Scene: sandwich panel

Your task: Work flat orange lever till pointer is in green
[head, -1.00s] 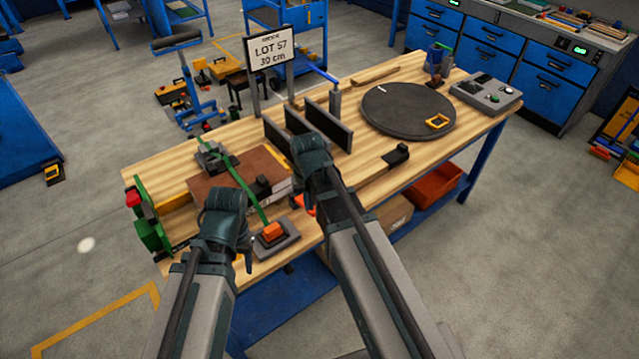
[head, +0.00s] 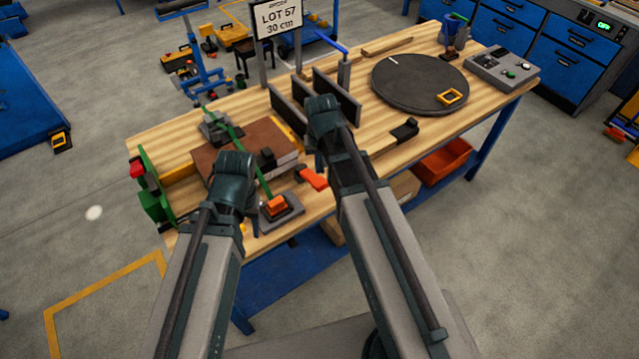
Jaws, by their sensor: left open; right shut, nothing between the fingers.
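A flat orange lever (head: 313,178) sticks out near the table's front edge, between my two grippers. A second orange piece, a block (head: 277,204), sits on a grey base at the front edge, by the end of a green strap. My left gripper (head: 233,168) is open, left of the flat lever, over the front of the brown board. My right gripper (head: 323,110) is shut and empty, above and behind the lever, in front of the dark upright panels. Both grippers are seen from behind, so their fingertips are mostly hidden. I cannot make out a pointer or its green zone.
The brown board (head: 215,160) lies left, with a green clamp (head: 152,188) at the left table edge. Dark upright panels (head: 338,98) stand mid-table. A round dark turntable (head: 420,85) and a grey button box (head: 503,68) are at the right.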

